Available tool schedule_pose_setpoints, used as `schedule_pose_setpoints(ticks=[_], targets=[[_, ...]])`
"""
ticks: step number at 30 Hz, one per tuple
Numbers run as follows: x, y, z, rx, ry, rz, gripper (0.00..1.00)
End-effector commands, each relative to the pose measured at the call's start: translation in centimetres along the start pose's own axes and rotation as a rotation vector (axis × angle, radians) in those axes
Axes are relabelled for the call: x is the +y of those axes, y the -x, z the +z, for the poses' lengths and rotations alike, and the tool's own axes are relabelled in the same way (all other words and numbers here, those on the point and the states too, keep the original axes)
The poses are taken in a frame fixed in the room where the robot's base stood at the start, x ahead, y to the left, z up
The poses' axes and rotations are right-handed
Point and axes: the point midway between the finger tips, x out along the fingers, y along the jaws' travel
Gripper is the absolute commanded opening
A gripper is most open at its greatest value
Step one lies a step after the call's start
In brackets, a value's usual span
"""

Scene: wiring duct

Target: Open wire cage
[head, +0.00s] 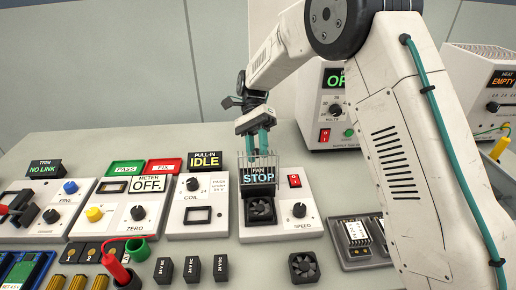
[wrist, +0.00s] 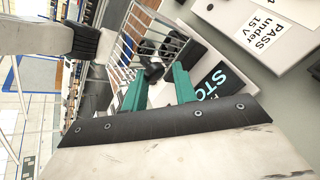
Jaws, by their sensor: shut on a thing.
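The wire cage (head: 257,160) is a light metal grid on the fan unit (head: 282,228). It stands raised behind the black fan (head: 260,211), in front of the display reading STOP (head: 259,177), and the fan's face shows uncovered. My gripper (head: 255,146), with teal fingers, is at the cage's upper edge, shut on it. In the wrist view the cage bars (wrist: 128,48) run up from the teal fingers (wrist: 158,82). The exact contact between fingers and bars is partly hidden.
A red switch (head: 294,181) and a speed knob (head: 299,210) sit right of the fan. The coil box (head: 197,210) stands close on the left. A power supply (head: 332,110) stands behind on the right. A loose small fan (head: 304,267) lies in front.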

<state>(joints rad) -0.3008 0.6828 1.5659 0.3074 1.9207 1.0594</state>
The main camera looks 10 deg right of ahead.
Motion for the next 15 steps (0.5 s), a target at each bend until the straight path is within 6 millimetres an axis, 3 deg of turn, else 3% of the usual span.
schedule_pose_setpoints(ticks=[5,6,7,15], targets=[[-0.69,-0.14,-0.19,0.002,0.001,-0.013,0.0],[-0.69,-0.13,-0.21,0.003,0.0,-0.013,0.39],[-0.67,-0.13,-0.24,0.003,0.0,-0.013,0.43],[-0.38,0.02,-0.35,0.003,-0.001,-0.015,0.43]])
